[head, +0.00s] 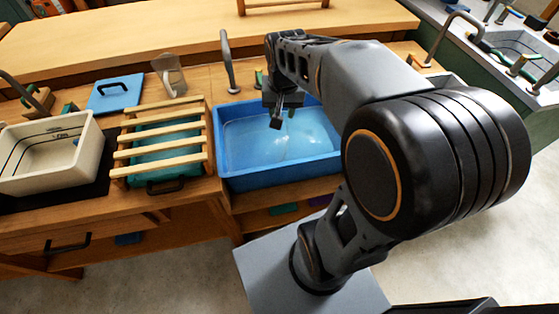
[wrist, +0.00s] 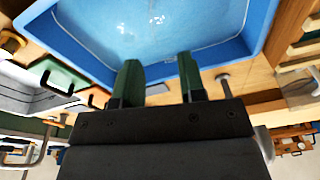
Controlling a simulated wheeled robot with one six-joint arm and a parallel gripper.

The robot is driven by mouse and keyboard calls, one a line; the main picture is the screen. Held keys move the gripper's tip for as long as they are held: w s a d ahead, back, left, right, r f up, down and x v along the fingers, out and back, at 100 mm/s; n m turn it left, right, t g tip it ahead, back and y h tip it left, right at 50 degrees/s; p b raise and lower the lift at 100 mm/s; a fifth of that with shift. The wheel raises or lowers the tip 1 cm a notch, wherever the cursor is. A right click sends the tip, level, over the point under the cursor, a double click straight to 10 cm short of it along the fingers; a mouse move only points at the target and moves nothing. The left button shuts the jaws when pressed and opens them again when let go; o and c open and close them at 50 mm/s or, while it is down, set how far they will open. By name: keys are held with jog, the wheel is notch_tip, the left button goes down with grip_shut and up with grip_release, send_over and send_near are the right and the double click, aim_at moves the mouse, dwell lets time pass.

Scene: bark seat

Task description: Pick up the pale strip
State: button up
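I cannot clearly make out a separate pale strip in either view. The blue basin (head: 240,180) holds clear water with pale streaks and glints, which may be reflections or something under the surface. It also fills the top of the wrist view (wrist: 215,50), with bright white spots on the water. My gripper (head: 276,122) hangs over the far part of the basin in the head view. In the wrist view my gripper (wrist: 160,75) shows two green-tipped fingers, apart, with nothing between them.
A slatted wooden rack (head: 165,140) over a teal tray stands left of the basin. A cream tub (head: 85,165) with dark strips is farther left. A blue board (head: 115,93), a clear cup (head: 170,74) and a tap (head: 227,60) stand behind. A raised wooden ledge (head: 180,40) runs along the back.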

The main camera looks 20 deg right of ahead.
jog(key=w+d+f+m+b, duration=0.1)
jog(key=w+d+f+b, duration=0.1)
jog(key=f+b, duration=0.15)
jog(key=w+d+f+m+g+b, duration=0.1)
jog(key=w+f+b, duration=0.15)
jog(key=f, duration=0.25)
jog(key=w+d+f+m+b, duration=0.1)
jog(key=w+d+f+b, duration=0.1)
jog(key=f, duration=0.3)
jog(key=b, duration=0.2)
send_over(285, 148)
jog(key=shift+m+g, duration=0.3)
notch_tip(285, 148, down, 8)
jog(key=shift+s+d+r, duration=0.1)
jog(key=shift+d+r, duration=0.05)
jog(key=shift+r, duration=0.1)
jog(key=shift+f+b, duration=1.45)
jog(key=shift+f, duration=1.7)
jog(key=shift+c, duration=0.3)
grip_shut()
